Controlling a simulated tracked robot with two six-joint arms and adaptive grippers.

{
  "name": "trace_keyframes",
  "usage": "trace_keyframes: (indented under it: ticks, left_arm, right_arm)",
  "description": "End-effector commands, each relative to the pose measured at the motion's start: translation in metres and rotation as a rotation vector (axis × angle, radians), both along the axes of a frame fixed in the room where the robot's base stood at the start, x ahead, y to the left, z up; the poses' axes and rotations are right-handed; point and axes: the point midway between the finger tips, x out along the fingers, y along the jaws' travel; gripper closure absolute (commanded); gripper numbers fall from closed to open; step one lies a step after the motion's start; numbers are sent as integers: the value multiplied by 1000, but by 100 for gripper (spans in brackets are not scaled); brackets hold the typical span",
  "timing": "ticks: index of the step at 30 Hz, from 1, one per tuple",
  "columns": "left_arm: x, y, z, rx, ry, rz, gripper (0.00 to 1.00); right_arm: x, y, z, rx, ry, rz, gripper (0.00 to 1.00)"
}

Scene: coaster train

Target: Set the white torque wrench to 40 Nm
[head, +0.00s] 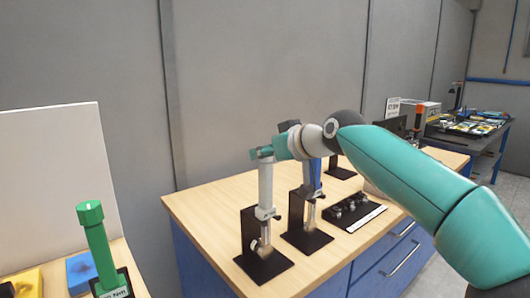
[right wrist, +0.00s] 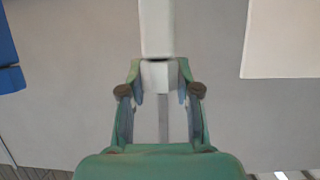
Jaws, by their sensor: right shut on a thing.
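The white torque wrench (head: 265,188) stands upright in a black stand (head: 250,232) on the wooden-topped bench. My right gripper (head: 262,153) is at the upper end of the wrench and shut on it. In the right wrist view the two green fingers (right wrist: 160,90) close on a light grey part, with the white body of the wrench (right wrist: 158,28) running up past them. Any scale or setting mark on the wrench is too small to read. My left gripper is not in view.
A blue-handled tool (head: 318,175) stands in a second black stand (head: 308,240) just right. A black tray of small metal parts (head: 352,212) lies further right. A green tool (head: 96,240) stands on the near-left table. A white panel (head: 50,185) rises behind it.

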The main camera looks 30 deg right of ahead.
Motion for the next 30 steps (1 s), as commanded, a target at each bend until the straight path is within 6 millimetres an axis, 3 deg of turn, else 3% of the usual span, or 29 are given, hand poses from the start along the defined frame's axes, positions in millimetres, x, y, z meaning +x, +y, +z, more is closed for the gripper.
trace_keyframes:
  ticks: [14, 30]
  left_arm:
    - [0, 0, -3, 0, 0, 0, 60]
    - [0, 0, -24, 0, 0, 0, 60]
  right_arm:
    - [0, 3, -1, -4, -2, -240, 100]
    - [3, 4, -1, -2, -1, -704, 100]
